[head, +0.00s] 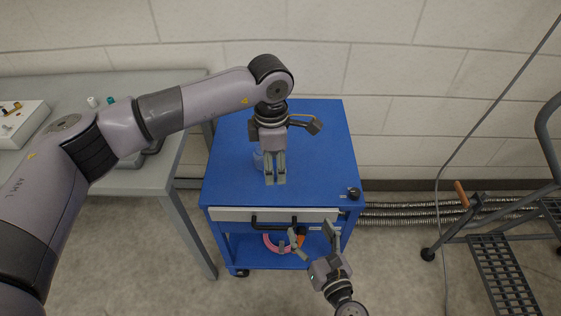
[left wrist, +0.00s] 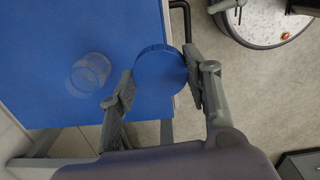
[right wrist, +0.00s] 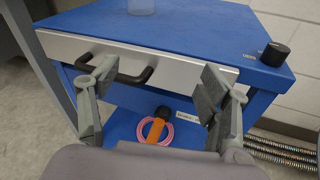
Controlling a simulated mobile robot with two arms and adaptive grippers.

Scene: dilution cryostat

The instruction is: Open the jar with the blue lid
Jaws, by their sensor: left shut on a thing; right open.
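The blue lid (left wrist: 160,71) is a round disc held between the fingers of my left gripper (head: 275,180). The clear glass jar (left wrist: 88,75) stands on the blue cart top, apart from the lid. In the head view the jar (head: 258,160) is partly hidden behind my left gripper, and the lid cannot be made out there. The right wrist view shows only the lower part of the jar (right wrist: 141,6) at the top edge. My right gripper (head: 314,236) is open and empty in front of the cart's drawer; its fingers also show in the right wrist view (right wrist: 158,78).
The blue cart (head: 320,135) has a drawer with a black handle (head: 273,220) and a black knob (head: 353,193). A pink coil with an orange part (right wrist: 157,131) lies on its lower shelf. A grey table (head: 140,183) stands left; a step frame (head: 500,270) stands right.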

